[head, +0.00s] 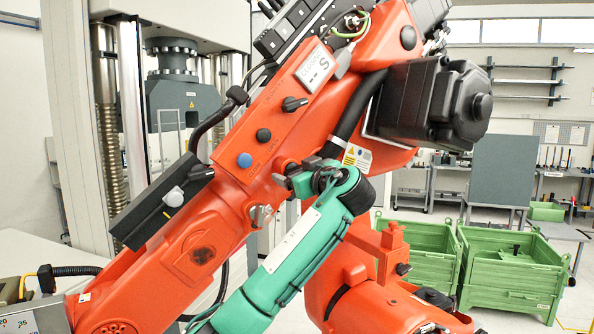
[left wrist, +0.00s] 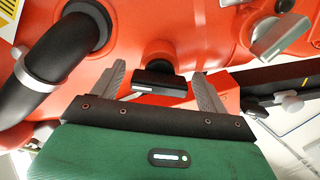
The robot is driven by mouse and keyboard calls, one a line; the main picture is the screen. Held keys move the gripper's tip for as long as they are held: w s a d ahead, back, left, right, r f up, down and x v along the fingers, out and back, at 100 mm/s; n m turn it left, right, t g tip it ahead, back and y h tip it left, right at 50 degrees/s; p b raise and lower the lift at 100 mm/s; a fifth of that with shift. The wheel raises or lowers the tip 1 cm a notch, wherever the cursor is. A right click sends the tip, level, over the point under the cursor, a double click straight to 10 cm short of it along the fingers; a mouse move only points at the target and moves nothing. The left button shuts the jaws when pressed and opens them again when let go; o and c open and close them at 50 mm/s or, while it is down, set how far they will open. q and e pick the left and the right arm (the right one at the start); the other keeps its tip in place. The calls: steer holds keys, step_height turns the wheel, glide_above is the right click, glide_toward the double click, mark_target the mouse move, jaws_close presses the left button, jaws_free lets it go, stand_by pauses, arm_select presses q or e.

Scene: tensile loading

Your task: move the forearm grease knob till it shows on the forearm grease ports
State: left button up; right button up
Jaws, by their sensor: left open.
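The big orange arm (head: 215,200) slants across the head view, with a black turn knob (head: 294,104), a round black button, a blue button and a silver knob (head: 260,215) on it. My left gripper (head: 294,171), on a green arm, reaches up to the orange surface from below. In the left wrist view its fingers (left wrist: 158,74) are apart, with a black bar-shaped knob (left wrist: 160,82) between them; I see no clear grip on it. This may be the forearm grease knob; no readable label confirms it. The silver knob (left wrist: 280,38) is at upper right there. My right gripper is not in view.
A thick black hose (left wrist: 60,58) runs close by in the left wrist view. A black motor housing (head: 430,100) juts out at upper right. Green crates (head: 510,275) stand on the floor at right. A testing machine (head: 180,100) stands behind.

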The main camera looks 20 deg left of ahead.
arm_select(q)
steer(key=c, duration=0.9)
steer(key=shift+c, duration=0.4)
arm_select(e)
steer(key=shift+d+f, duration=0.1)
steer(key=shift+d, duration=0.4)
arm_select(q)
steer(key=shift+f+m+b, duration=0.2)
steer(key=shift+m+b, duration=0.7)
steer(key=shift+b, duration=0.25)
steer(key=shift+d+m+b, duration=0.1)
steer(key=shift+m+b, duration=0.7)
steer(key=m+b, duration=0.2)
steer(key=m, duration=0.1)
steer(key=shift+r+m, duration=0.1)
steer(key=shift+m, duration=0.2)
steer(key=m+b, duration=0.1)
steer(key=m, duration=0.2)
steer(key=shift+m+b, duration=0.3)
steer(key=shift+b, duration=0.1)
steer(key=shift+r+m+b, duration=0.15)
steer(key=shift+m+b, duration=0.4)
steer(key=shift+m, duration=1.45)
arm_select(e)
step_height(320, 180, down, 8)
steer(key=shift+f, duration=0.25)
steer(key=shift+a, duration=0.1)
